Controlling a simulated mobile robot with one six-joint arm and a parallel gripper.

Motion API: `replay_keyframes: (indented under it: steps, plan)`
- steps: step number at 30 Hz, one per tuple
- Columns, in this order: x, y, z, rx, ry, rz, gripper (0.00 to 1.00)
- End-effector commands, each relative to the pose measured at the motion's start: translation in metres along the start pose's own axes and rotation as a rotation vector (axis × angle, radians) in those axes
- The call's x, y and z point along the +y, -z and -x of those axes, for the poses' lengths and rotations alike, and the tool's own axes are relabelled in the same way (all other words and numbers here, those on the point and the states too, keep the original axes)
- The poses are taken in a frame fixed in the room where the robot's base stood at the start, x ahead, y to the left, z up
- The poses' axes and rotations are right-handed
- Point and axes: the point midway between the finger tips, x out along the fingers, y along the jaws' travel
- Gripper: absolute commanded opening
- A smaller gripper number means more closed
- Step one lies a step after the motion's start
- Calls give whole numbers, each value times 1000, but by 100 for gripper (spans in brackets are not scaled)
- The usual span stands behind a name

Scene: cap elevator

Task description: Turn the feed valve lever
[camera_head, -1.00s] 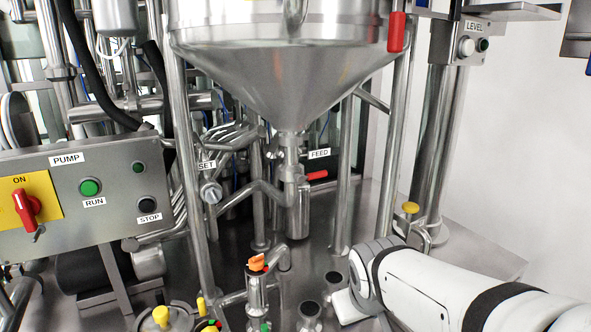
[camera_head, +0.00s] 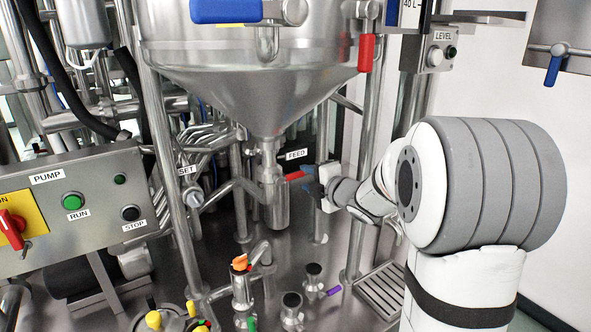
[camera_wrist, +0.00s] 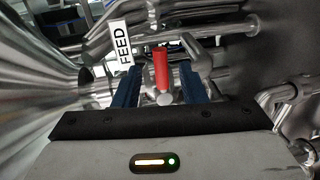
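The feed valve lever (camera_head: 296,175) is a short red handle on the pipe below the steel cone, under the FEED label (camera_head: 296,154). My gripper (camera_head: 309,179) is at the right end of the lever, with its dark fingers apart. In the wrist view the red lever (camera_wrist: 162,65) shows between the two blue fingers of my gripper (camera_wrist: 160,80), with a gap on each side. The FEED label (camera_wrist: 122,45) is left of it there. The fingers are open; whether either touches the lever is hard to tell.
The steel hopper (camera_head: 265,95) hangs above, with a vertical leg (camera_head: 365,130) behind my forearm. The pump panel (camera_head: 75,205) stands at the left. The deck's right front has a drain grate (camera_head: 383,292).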

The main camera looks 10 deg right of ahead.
Motion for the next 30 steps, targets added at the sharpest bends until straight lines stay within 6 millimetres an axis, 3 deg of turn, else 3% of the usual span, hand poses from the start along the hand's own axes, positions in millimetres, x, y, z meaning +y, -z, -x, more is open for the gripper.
replay_keyframes:
  steps: [9,15,26,30]
  plan:
    - [0,2,-48,4,2,1,38]
    - [1,1,-69,2,0,1,38]
    - [0,2,-74,1,0,3,38]
    - [0,2,-74,1,0,3,26]
